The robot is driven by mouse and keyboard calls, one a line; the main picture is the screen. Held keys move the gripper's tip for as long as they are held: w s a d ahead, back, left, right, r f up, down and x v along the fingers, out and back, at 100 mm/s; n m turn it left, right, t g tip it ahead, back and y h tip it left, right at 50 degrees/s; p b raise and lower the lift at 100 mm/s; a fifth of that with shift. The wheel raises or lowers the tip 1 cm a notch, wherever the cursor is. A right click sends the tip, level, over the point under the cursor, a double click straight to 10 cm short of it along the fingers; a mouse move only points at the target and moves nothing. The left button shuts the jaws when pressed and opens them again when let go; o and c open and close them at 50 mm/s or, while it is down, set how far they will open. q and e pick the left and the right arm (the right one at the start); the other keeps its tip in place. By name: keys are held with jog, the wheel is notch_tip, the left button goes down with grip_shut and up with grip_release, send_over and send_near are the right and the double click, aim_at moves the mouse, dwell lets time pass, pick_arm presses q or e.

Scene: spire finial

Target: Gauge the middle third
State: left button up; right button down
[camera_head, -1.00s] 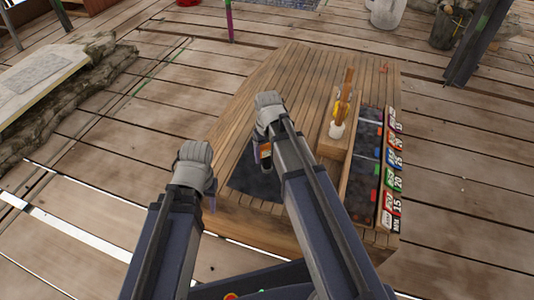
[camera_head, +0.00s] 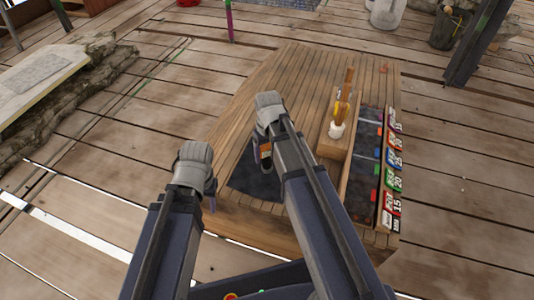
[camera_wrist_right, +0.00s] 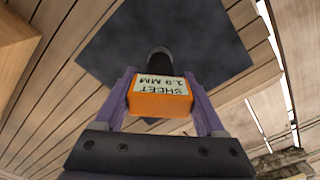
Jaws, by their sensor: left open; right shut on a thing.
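A dark sheet (camera_head: 254,182) lies flat on the wooden table, partly hidden by my right arm. My right gripper (camera_head: 266,152) is over it, shut on an orange gauge. In the right wrist view the orange gauge (camera_wrist_right: 160,104) sits between the purple fingers, with a label reading "SHEET 1.9 MM" and a dark round tip. The dark sheet (camera_wrist_right: 110,45) lies beyond the tip; I cannot tell whether they touch. My left gripper (camera_head: 209,202) is open and empty by the table's near left edge, its fingers mostly hidden.
A wooden block (camera_head: 333,147) carries an upright finial (camera_head: 345,97) with a white base. Right of it, a dark tray (camera_head: 364,180) has coloured, numbered labels (camera_head: 394,170) along its side. The table's (camera_head: 290,75) far left part is clear.

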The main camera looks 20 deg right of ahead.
aim_at(267, 146)
notch_tip(267, 146, up, 5)
jog(key=p, duration=0.5)
dwell(0.3)
jog(key=shift+f, duration=0.15)
dwell(0.7)
jog(key=shift+f+b, duration=2.25)
jog(key=shift+b, duration=0.05)
grip_release()
jog(key=shift+r, duration=0.15)
